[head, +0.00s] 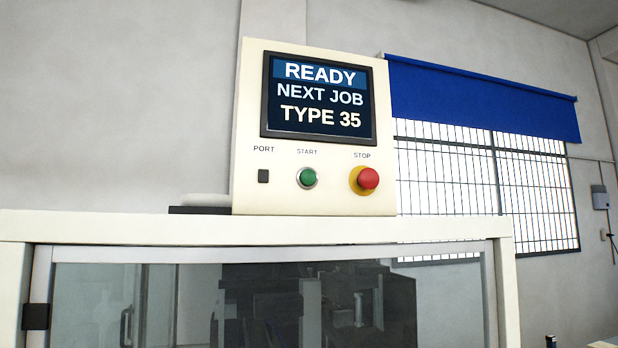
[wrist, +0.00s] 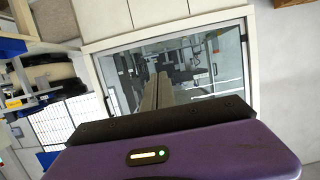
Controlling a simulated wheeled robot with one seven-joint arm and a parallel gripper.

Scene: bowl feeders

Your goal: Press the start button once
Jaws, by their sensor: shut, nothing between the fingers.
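The green start button (head: 307,178) is on the cream control panel (head: 245,190) in the head view, under the label START. The panel's screen (head: 318,97) reads READY, NEXT JOB, TYPE 35. The red stop button (head: 368,178) on its yellow base is to the right of the start button. My gripper (wrist: 163,78) shows only in the wrist view; its two fingers are together with nothing between them. It points toward the glazed machine cabinet, apart from the start button. The start button cannot be made out in the wrist view.
A small dark port (head: 263,176) is left of the start button. The panel stands on the cream frame of a glazed cabinet (head: 250,228). A barred window (head: 480,185) with a blue blind (head: 480,98) is behind at right. The space before the panel looks clear.

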